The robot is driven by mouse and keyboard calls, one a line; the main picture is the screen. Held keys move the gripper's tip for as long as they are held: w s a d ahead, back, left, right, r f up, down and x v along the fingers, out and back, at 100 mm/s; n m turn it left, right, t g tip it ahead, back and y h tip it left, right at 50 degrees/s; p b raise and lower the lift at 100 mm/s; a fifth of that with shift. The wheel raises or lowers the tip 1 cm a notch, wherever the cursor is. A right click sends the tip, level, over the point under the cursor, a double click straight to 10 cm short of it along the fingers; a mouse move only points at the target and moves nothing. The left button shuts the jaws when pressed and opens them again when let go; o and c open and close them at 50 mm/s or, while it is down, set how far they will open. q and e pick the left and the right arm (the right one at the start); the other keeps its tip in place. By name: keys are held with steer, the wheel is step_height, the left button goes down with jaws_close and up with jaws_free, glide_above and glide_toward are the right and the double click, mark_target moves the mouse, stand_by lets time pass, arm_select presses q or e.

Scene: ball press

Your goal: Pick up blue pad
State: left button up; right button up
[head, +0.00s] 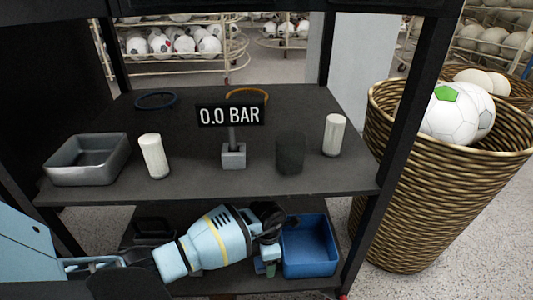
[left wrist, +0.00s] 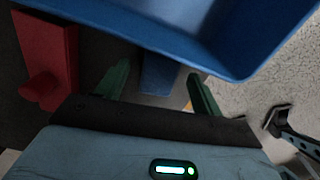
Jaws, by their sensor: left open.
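A blue block that looks like the blue pad (left wrist: 160,76) shows in the left wrist view, below the rim of a blue bin. My left gripper (left wrist: 160,88) is open, with one green finger on each side of the pad in the picture. I cannot tell whether the fingers touch it. In the head view my left gripper (head: 266,266) is at the lower shelf, just left of the blue bin (head: 310,250). I cannot make out the pad there; the gripper seems to cover it. My right gripper is not in view.
A red block (left wrist: 45,62) stands left of the fingers in the wrist view. The upper shelf (head: 200,185) is above my left arm and holds a grey tray (head: 88,172), white and black cylinders and a pressure display (head: 230,116). A ball basket (head: 425,190) stands right.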

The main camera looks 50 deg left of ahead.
arm_select(q)
steer(key=shift+f, duration=0.65)
steer(key=shift+c, duration=0.5)
steer(key=c, duration=1)
steer(key=shift+o, duration=0.2)
steer(key=shift+r, duration=0.2)
